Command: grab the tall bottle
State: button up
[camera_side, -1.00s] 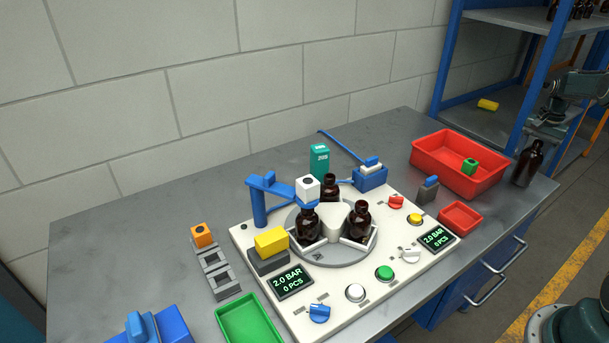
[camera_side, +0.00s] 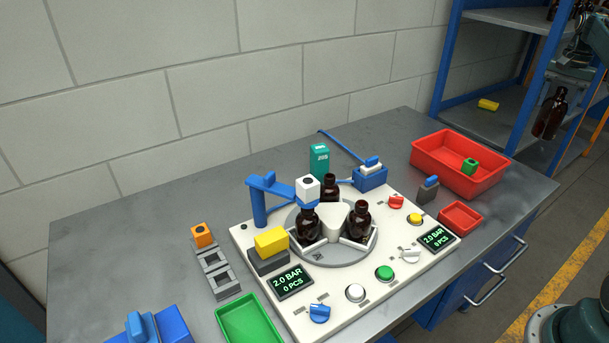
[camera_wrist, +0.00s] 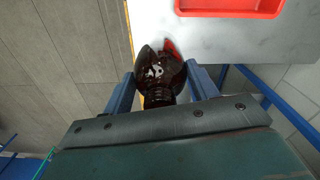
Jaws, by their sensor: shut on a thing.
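The tall bottle (camera_side: 549,115), dark brown glass, hangs in the air at the far right of the side view, above the table's right end and in front of the blue shelf. In the wrist view the bottle (camera_wrist: 160,72) shows between the two blue fingers of my gripper (camera_wrist: 161,88), which is shut on it near its neck. Its base is clear of the table. Several shorter amber bottles (camera_side: 359,222) stand in the round holder on the white panel.
A red bin (camera_side: 440,162) with a green block (camera_side: 469,166) stands near the table's right end, with a small red tray (camera_side: 461,216) in front. A blue shelf frame (camera_side: 444,65) rises behind. The table's right corner is clear.

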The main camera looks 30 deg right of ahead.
aim_at(563, 87)
jog(key=shift+r, duration=1.45)
jog(key=shift+r, duration=0.1)
jog(key=shift+w+a, duration=0.1)
